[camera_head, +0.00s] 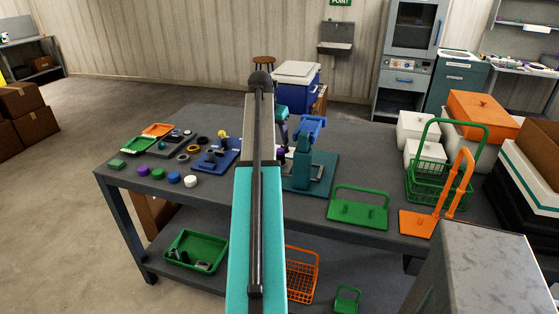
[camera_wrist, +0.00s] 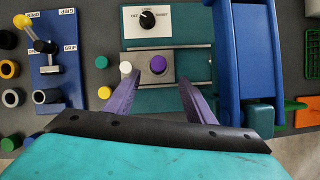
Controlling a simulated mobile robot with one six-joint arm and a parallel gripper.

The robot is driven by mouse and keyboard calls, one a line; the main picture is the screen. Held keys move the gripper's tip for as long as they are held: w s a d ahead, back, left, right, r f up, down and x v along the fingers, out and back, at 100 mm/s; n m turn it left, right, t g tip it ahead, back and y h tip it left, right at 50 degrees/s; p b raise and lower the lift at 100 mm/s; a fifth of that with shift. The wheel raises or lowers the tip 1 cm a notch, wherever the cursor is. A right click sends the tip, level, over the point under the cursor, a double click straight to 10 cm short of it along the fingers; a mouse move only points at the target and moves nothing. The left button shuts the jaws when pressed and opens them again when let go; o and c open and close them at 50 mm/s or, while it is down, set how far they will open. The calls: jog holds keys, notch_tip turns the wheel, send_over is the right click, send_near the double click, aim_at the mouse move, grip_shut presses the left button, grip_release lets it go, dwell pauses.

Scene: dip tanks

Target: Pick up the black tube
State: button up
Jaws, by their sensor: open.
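My gripper (camera_wrist: 160,78) is open, with its two purple fingers apart and nothing between them. The fingers point over a teal device (camera_wrist: 215,68) with a dial and a grey slot that has a purple round piece in it. Several short ring-like tubes lie on the table left of it. I cannot tell which black ring is the named tube. The gripper is apart from all of them.
A blue fixture with a yellow-knobbed lever (camera_wrist: 48,62) stands between the tubes and the teal device. A blue block-like structure (camera_wrist: 245,50) rises at the right of the wrist view. Green (camera_head: 358,210) and orange (camera_head: 418,222) lids with handles lie at the table's right.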

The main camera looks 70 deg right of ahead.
aim_at(280, 151)
jog(key=p+x, duration=0.1)
jog(key=x, duration=0.5)
jog(key=shift+d+f, duration=0.2)
jog(key=shift+f, duration=0.1)
jog(key=shift+f, duration=0.1)
jog(key=shift+p+x, duration=0.85)
jog(key=shift+x, duration=1.7)
jog(key=shift+w, duration=0.15)
grip_shut()
